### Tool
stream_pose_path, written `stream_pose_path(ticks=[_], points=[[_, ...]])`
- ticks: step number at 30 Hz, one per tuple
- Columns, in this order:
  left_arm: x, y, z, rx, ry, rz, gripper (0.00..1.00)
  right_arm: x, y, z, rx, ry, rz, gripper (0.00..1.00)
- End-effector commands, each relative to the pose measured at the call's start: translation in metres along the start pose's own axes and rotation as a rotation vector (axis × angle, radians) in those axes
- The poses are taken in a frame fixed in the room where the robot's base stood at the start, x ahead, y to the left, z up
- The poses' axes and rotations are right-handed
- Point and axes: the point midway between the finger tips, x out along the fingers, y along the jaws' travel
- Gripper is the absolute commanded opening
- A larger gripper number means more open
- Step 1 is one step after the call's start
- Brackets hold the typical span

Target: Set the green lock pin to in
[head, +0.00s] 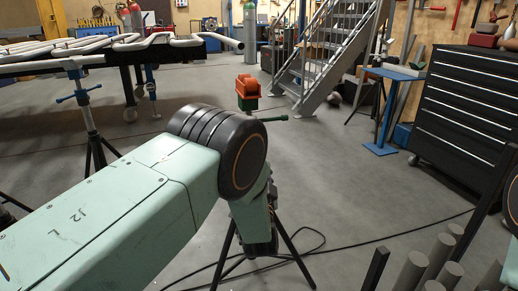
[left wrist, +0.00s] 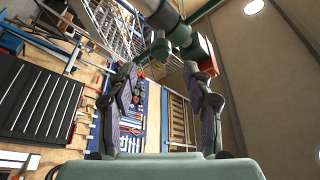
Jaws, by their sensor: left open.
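An orange block (head: 248,87) on a green base (head: 247,103) stands beyond my left arm in the head view. A thin green rod with a knob (head: 284,117) sticks out to the right below it; it looks like the lock pin, but I cannot tell its setting. In the left wrist view a green rounded part (left wrist: 180,36) and a green knob (left wrist: 160,47) show just past the fingertips, beside the orange block (left wrist: 206,52). My left gripper (left wrist: 161,72) is open, with nothing between its fingers. My right gripper is not in view.
A black tripod (head: 287,240) stands below my left arm, with a cable (head: 400,237) on the floor. A rack of bent pipes (head: 90,45) is at the back left. A black drawer cabinet (head: 465,105) and upright grey cylinders (head: 440,258) are at right. The middle floor is clear.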

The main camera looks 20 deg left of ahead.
Motion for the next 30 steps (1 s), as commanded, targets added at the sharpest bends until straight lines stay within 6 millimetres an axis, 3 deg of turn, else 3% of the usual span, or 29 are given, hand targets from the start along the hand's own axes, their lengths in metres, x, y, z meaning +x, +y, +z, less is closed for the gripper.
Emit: stream_pose_path(ticks=[5,18,30], points=[[0.007,-0.002,0.001,0.041,0.006,-0.009,0.51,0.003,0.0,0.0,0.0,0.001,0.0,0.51],[0.068,-0.001,0.002,0.039,0.006,-0.008,0.51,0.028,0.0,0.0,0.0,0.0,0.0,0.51],[0.078,-0.002,-0.001,0.04,0.005,-0.005,0.51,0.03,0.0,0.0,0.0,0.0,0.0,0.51]])
